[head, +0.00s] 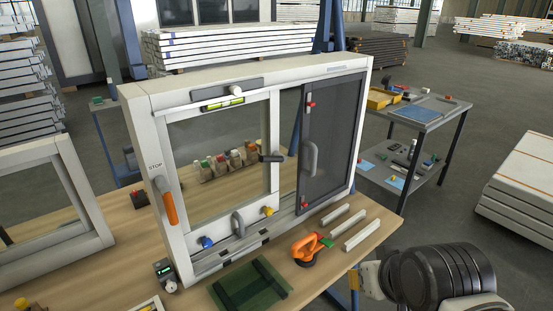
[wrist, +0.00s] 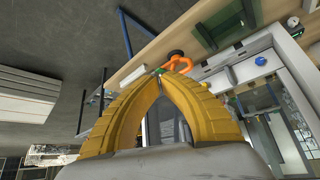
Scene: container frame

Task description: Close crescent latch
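A white window frame (head: 255,90) stands on the wooden workbench, with a clear pane at left and a dark screened sash (head: 330,140) at right. A small dark latch lever (head: 270,157) sits on the stile between them, pointing left; I take it for the crescent latch. The fine state of its catch is too small to tell. My gripper (head: 357,279) is at the lower right, in front of the bench and well apart from the latch. In the wrist view its yellow fingers (wrist: 171,74) meet at the tips, with nothing seen between them.
A grey pull handle (head: 308,158) is on the dark sash. A side table (head: 420,115) stands behind at right.

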